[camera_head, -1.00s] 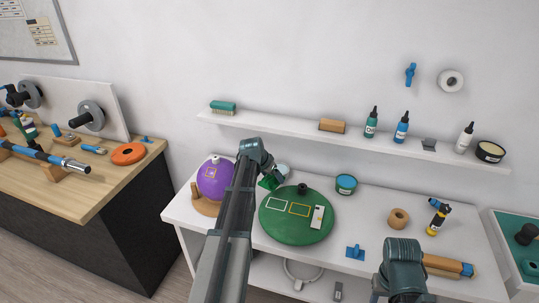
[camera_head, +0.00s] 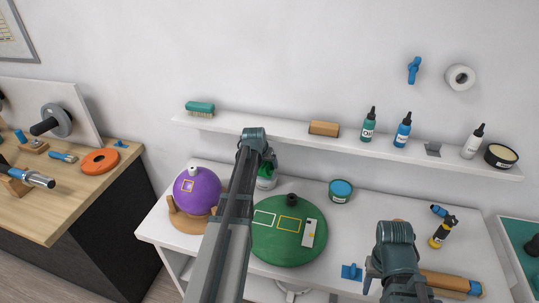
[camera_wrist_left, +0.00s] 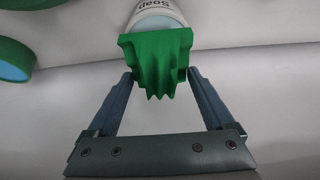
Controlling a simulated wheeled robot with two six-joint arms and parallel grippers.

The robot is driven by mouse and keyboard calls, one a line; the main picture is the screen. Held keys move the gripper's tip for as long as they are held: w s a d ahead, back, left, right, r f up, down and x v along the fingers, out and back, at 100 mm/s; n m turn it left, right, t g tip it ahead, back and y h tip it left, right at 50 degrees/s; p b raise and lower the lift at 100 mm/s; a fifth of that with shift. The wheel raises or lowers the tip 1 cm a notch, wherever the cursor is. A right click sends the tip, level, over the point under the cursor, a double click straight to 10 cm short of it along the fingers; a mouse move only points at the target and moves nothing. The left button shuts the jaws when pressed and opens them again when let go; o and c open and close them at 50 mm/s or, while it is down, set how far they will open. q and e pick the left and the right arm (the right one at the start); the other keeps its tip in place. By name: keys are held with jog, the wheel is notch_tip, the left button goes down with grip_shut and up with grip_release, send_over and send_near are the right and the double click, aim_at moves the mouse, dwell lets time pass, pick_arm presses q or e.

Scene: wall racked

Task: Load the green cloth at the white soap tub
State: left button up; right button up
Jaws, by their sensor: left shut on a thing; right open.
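The green cloth (camera_wrist_left: 156,62) hangs in folds between the fingertips of my left gripper (camera_wrist_left: 160,78) in the left wrist view. The white soap tub (camera_wrist_left: 157,18), with "Soap" lettering and a pale blue inside, is right by the cloth's upper edge; I cannot tell whether they touch. In the head view my left gripper (camera_head: 266,168) is low over the white bench behind the green disc, and my arm hides much of the tub and cloth. My right gripper (camera_head: 372,284) is open and empty over the bench front, its fingers barely visible.
A green tub with blue contents (camera_head: 341,191) stands to the right. A wall shelf (camera_head: 290,139) with bottles runs above. The bench's middle right is clear.

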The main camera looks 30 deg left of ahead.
pick_arm(q)
jog(key=shift+w, duration=0.25)
jog(key=shift+f+b, duration=1.45)
jog(key=shift+b, duration=0.1)
jog(key=shift+s+f+b, duration=0.1)
jog(key=shift+f+b, duration=0.4)
dwell(1.2)
jog(key=shift+r, duration=0.1)
